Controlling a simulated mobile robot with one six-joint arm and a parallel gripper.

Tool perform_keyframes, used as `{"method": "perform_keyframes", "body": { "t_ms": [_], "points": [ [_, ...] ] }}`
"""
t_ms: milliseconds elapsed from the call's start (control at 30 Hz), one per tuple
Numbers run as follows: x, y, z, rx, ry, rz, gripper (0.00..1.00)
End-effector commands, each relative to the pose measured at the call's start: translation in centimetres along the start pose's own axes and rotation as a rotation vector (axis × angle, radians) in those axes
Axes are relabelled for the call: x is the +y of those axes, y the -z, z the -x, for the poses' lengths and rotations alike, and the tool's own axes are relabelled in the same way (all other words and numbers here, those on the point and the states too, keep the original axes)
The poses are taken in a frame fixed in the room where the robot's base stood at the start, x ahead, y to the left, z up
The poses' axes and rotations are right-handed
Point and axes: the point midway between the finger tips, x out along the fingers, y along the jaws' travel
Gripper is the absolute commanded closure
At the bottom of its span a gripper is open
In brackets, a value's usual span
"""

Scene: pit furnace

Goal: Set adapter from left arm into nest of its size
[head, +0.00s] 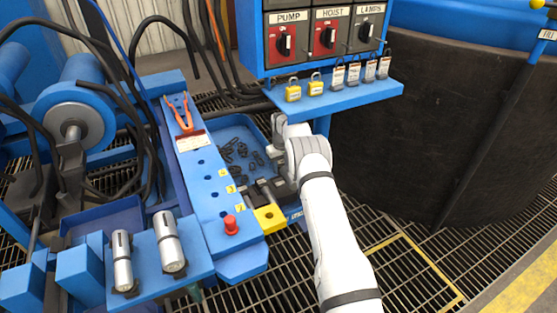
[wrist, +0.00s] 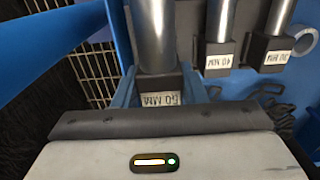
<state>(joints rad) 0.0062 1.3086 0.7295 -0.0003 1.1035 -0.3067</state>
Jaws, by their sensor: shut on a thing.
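In the wrist view, a dark block labelled 50 MM (wrist: 165,88) with a thick silver cylinder stands between my gripper's fingers (wrist: 160,85); the label appears upside down. My gripper is shut on this 50 MM adapter. To its right are a silver cylinder with a 40 MM block (wrist: 219,52) and another with a 30 MM block (wrist: 270,52). In the head view my gripper (head: 256,192) is low beside the blue holed rail (head: 208,185), near a yellow plate (head: 268,218). The adapter's lower end and any nest beneath it cannot be made out.
A blue tray (head: 212,127) with several small dark parts lies behind my gripper. A red knob (head: 231,225) and orange pliers (head: 181,112) are on the rail. Two silver cylinders (head: 168,243) stand on the left bracket.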

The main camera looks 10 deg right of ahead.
Motion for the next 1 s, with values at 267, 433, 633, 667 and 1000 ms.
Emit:
{"method": "perform_keyframes", "body": {
  "t_ms": [267,433,633,667,1000],
  "points": [
    [0.1,0.1,0.0,0.003,-0.001,0.000,1.00],
    [-0.3,0.2,-0.6,0.003,-0.001,0.005,1.00],
    [-0.5,0.3,-1.6,0.003,-0.001,0.008,1.00],
    [-0.5,0.3,-1.8,0.003,-0.001,0.009,1.00],
    [-0.7,0.3,-3.9,0.002,-0.001,0.010,1.00]
  ]
}}
